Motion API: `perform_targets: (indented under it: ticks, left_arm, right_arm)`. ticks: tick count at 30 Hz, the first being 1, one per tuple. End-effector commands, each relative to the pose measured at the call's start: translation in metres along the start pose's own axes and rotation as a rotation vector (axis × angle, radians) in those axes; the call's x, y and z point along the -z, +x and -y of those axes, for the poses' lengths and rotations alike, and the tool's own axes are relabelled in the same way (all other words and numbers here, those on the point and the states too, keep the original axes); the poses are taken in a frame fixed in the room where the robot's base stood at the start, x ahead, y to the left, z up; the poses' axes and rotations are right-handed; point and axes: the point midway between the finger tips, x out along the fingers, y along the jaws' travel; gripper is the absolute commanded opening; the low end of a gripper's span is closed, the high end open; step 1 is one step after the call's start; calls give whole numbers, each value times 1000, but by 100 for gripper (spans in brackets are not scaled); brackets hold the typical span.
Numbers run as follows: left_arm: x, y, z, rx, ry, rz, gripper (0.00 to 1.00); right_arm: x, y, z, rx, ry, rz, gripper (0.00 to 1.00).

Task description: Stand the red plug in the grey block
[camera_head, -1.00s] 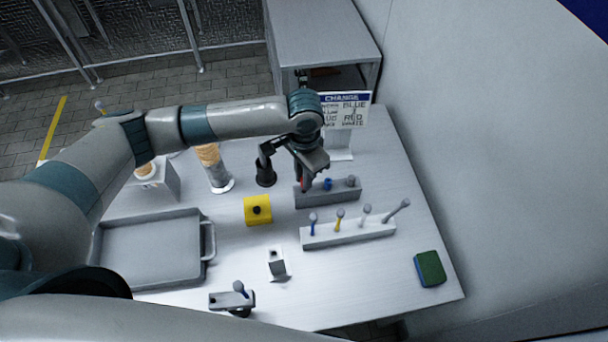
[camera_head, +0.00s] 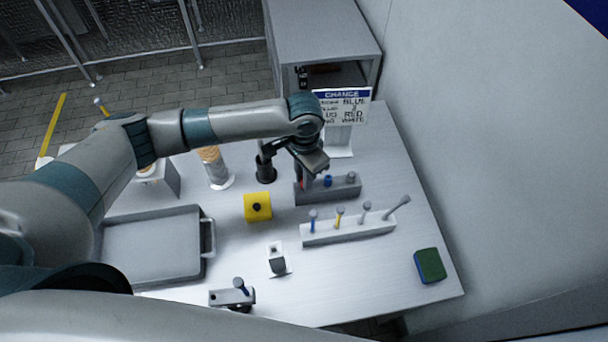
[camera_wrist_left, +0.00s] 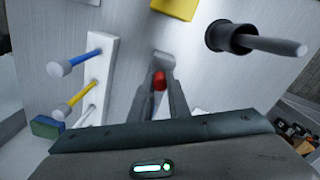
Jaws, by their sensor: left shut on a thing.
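The grey block (camera_head: 338,194) stands near the back of the table in the head view, with a blue plug (camera_head: 328,181) and a grey plug (camera_head: 350,178) upright in it. My left gripper (camera_head: 305,180) is over the block's left end. In the left wrist view my left gripper (camera_wrist_left: 161,92) is shut on the red plug (camera_wrist_left: 159,80). The fingers cover much of the plug, and its lower end is hidden. I cannot tell whether it is in the block or just above it. My right gripper is not in view.
A white rack (camera_head: 347,234) with several pegs lies in front of the block. A black holder (camera_head: 266,170) stands close left of my gripper. A sign (camera_head: 342,107) stands behind. A yellow block (camera_head: 257,207), a grey tray (camera_head: 150,250) and a sponge (camera_head: 430,266) lie around.

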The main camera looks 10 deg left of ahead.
Motion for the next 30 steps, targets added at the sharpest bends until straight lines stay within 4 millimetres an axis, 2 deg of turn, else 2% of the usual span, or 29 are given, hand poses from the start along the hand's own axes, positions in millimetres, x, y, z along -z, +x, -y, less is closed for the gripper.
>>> perform_targets:
  ticks: [19, 20, 21, 22, 30]
  left_arm:
    - [0, 12, 0, 0, -1, 0, 0]
    - [0, 12, 0, 0, -1, 0, 23]
    - [0, 12, 0, 0, -1, 0, 32]
    - [0, 12, 0, 0, -1, 0, 37]
    - [0, 11, 0, 0, 0, 0, 37]
  right_arm:
    - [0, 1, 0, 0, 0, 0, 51]
    - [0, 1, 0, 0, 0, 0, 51]
    - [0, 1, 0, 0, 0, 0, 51]
    - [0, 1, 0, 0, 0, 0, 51]
    - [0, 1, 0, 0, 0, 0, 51]
